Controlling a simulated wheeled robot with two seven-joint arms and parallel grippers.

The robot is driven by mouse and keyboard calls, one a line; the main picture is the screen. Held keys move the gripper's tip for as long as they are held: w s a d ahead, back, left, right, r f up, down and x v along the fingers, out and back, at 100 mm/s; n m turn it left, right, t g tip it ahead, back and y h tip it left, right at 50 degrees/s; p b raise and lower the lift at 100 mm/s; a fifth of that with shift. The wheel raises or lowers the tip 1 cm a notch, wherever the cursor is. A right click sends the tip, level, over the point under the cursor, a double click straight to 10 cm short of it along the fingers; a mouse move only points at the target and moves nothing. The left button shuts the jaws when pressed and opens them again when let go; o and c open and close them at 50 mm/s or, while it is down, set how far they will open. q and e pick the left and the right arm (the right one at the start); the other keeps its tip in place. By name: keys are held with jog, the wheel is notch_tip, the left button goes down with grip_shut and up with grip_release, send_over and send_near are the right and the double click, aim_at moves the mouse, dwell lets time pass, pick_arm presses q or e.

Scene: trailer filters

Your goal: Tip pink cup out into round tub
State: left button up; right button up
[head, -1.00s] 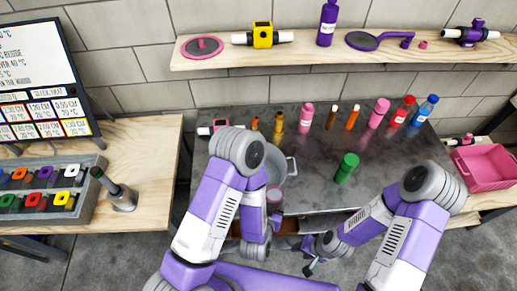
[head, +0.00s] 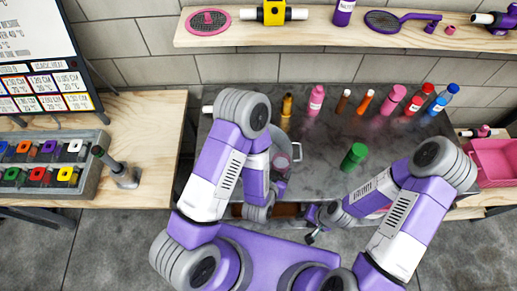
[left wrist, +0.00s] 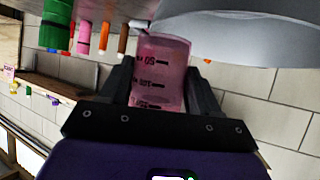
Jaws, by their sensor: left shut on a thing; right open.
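The pink cup (left wrist: 160,72), translucent with dark measuring marks, is held between the fingers of my left gripper (left wrist: 160,85) in the left wrist view. In the head view the cup (head: 282,160) shows beside my left arm, over the round tub. The round tub (left wrist: 245,35) is a smooth grey vessel close against the cup in the left wrist view. I cannot tell how far the cup is tilted. My right gripper (head: 312,230) is open and empty near the table's front edge.
A green bottle (head: 353,157) stands right of the tub on the dark table (head: 325,175). Several bottles stand along the table's back. A shelf (head: 345,38) runs above. A grey bin rack (head: 90,180) is at left, a pink crate (head: 495,165) at right.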

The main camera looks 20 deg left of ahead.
pick_arm(q)
jog(key=shift+w+a+r+n+g+h+p, duration=0.3)
jog(key=shift+a+r+n+h+p, duration=0.1)
jog(key=shift+r+p, duration=0.15)
jog(key=shift+w+a+f+n+g+h+b, duration=0.25)
jog(key=shift+a+f+n+g+h+b, duration=0.2)
jog(key=shift+f+g+b, duration=0.2)
jog(key=g+h+b, duration=0.1)
jog(key=b, duration=0.1)
jog(key=shift+w+a+f+n+b, duration=0.35)
jog(key=shift+a, duration=0.05)
jog(key=shift+r, duration=0.15)
jog(key=shift+w+a+h, duration=0.2)
jog(key=shift+a+h, duration=0.05)
